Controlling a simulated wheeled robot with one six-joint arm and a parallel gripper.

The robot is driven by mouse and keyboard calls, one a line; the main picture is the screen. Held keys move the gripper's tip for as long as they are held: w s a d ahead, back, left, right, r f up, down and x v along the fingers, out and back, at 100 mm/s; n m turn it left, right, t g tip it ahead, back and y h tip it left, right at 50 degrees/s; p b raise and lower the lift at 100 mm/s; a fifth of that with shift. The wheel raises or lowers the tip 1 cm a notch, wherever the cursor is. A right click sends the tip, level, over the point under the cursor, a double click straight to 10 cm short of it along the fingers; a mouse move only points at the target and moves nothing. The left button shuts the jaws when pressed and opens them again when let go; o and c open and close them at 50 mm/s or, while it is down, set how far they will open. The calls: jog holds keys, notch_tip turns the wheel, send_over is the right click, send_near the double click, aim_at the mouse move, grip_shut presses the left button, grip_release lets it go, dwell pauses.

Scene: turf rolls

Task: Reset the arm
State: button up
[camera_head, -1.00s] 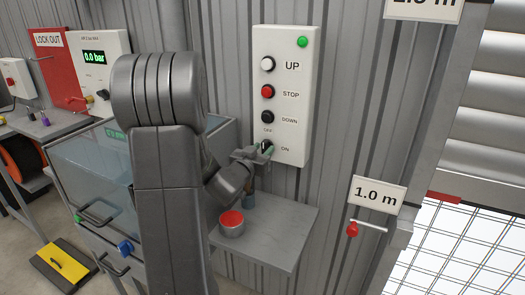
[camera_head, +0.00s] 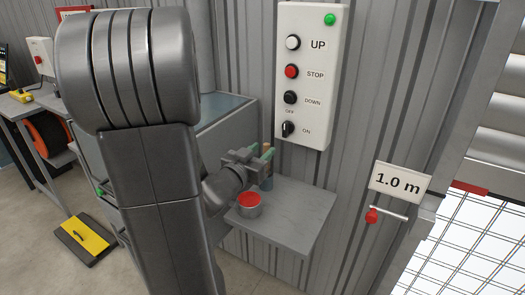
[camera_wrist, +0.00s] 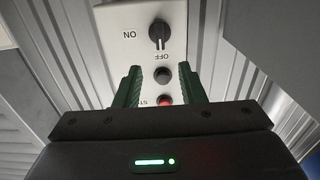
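My gripper (camera_head: 265,154) is below and left of the switch panel (camera_head: 311,70), apart from it, above the small shelf. In the wrist view my gripper (camera_wrist: 160,76) is open, with two green fingers apart and nothing between them. The black OFF/ON knob (camera_head: 288,129) is free of the fingers. In the wrist view the knob (camera_wrist: 160,34) appears upside down, its grip roughly upright in line with the OFF label. The arm is bent, with its thick grey links filling the left of the head view.
A red-ended lever (camera_head: 372,216) sits under the 1.0 m sign (camera_head: 399,182). A yellow-and-black item (camera_head: 86,238) lies on the floor.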

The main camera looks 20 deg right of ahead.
aim_at(284, 130)
jog(key=p+x, duration=0.1)
jog(key=x, duration=1.2)
jog(key=shift+w+p, duration=0.1)
jog(key=shift+p, duration=0.25)
jog(key=shift+w+d, duration=0.25)
jog(key=shift+d, duration=0.1)
jog(key=shift+s+a, duration=0.1)
jog(key=shift+a, duration=0.05)
